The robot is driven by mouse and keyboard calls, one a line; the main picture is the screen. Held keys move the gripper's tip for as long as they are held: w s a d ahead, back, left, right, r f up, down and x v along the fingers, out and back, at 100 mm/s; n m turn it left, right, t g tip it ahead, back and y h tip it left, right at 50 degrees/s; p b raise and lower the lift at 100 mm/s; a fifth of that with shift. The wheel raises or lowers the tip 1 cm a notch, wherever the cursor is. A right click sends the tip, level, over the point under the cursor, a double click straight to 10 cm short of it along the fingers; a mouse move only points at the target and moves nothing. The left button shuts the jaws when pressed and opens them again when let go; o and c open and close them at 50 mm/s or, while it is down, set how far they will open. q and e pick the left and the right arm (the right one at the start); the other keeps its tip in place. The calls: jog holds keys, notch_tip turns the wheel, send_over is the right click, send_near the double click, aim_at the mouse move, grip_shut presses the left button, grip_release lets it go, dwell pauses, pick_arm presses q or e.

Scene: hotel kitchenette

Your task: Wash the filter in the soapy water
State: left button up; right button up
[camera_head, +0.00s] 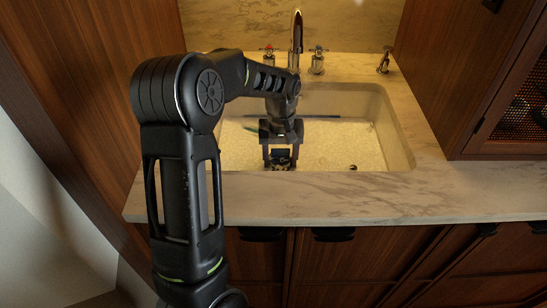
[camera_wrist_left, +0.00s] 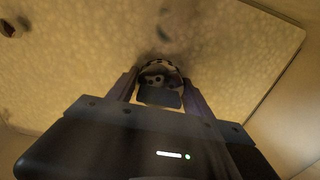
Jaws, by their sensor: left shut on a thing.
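My left gripper (camera_head: 280,152) reaches down into the sink (camera_head: 398,140) near its front edge. It is shut on a small dark and pale thing, which looks like the filter (camera_head: 281,160). In the left wrist view the filter (camera_wrist_left: 158,76) shows as a roundish piece with dark holes between the two fingers (camera_wrist_left: 160,88). Pale, mottled soapy water (camera_head: 340,145) covers the sink floor. The filter is at or close to the water; I cannot tell how deep. My right gripper is not in view.
A faucet (camera_head: 297,35) with handles on both sides stands behind the sink. A small dark round spot (camera_head: 353,168) shows at the front right. Marble counter (camera_head: 450,195) surrounds the basin; a wooden cabinet (camera_head: 470,70) stands at right.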

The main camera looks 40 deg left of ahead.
pick_arm(q)
notch_tip(320, 180, up, 22)
jog(key=p, duration=1.6)
dwell(1.0)
